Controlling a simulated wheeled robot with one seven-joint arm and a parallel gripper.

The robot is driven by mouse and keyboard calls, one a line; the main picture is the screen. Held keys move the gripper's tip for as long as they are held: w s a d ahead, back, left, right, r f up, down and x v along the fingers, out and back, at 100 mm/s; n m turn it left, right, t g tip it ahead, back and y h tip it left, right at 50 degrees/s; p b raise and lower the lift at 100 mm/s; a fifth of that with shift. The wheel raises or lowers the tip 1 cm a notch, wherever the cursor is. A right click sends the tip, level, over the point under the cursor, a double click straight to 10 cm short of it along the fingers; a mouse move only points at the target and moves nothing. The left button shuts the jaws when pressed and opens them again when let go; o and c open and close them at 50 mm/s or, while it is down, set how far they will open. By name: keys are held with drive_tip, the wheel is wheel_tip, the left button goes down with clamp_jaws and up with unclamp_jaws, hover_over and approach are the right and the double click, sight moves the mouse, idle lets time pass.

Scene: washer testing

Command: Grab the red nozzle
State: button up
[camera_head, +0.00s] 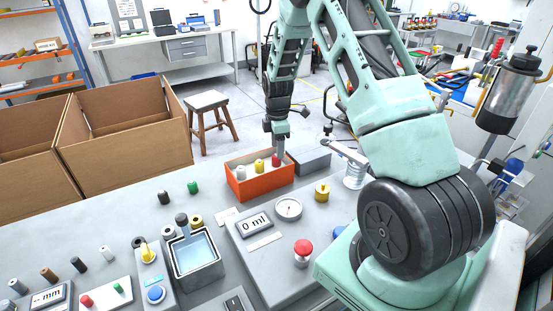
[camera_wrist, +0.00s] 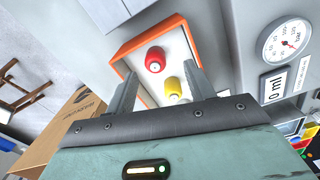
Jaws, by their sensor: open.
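The red nozzle (camera_wrist: 155,60) stands in an orange box (camera_wrist: 121,55) with a pale floor, beside a yellow nozzle (camera_wrist: 173,86). In the head view the red nozzle (camera_head: 276,160) is at the right end of the orange box (camera_head: 262,188), with the yellow nozzle (camera_head: 259,165) and a white one (camera_head: 240,172) to its left. My gripper (camera_wrist: 158,82) is open above the box. In the wrist view the red nozzle shows ahead of the fingertips and roughly between them. In the head view my gripper (camera_head: 280,148) hangs over the right end of the box.
A grey block (camera_head: 307,160) sits right of the box. A gauge (camera_head: 288,208), a "0 ml" display (camera_head: 255,224), a red button (camera_head: 303,247) and a water basin (camera_head: 195,258) are in front. Cardboard boxes (camera_head: 125,130) stand behind the table at left.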

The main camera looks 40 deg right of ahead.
sight(276, 160)
drive_tip(key=shift+w+d+f+p, duration=0.1)
drive_tip(key=shift+f+p, duration=0.2)
drive_tip(key=shift+f, duration=0.6)
drive_tip(key=shift+w+a+f+p, duration=0.15)
drive_tip(key=shift+f+p, duration=0.15)
drive_tip(key=shift+f, duration=0.55)
drive_tip(key=shift+w+d+f+p, duration=0.15)
drive_tip(key=shift+f+p, duration=0.15)
drive_tip(key=shift+f, duration=0.6)
drive_tip(key=c, duration=1.1)
